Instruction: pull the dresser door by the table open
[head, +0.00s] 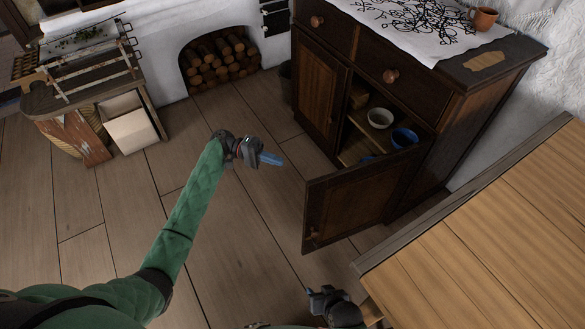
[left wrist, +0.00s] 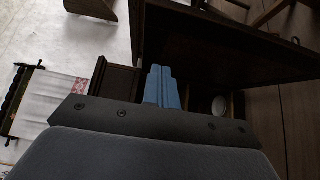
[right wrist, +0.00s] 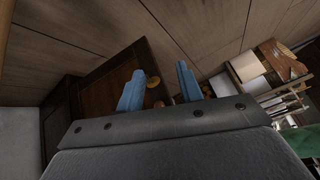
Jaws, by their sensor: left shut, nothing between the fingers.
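The dark wooden dresser (head: 440,92) stands at the upper right of the head view. Its right door (head: 355,205), on the side by the table (head: 490,245), is swung well open, with a small knob (head: 313,232) near its free edge. The left door (head: 320,85) is closed. My left gripper (head: 270,158) is shut and empty, in the air left of the open door and apart from it. My right gripper (head: 318,292) is low, left of the table corner and below the door. In the right wrist view its blue fingers (right wrist: 158,88) are apart and empty, with the door (right wrist: 115,85) beyond.
A white bowl (head: 380,118) and a blue bowl (head: 404,138) sit on the dresser's shelf. A mug (head: 484,18) and a cloth (head: 420,22) are on top. Firewood (head: 218,58) fills a niche.

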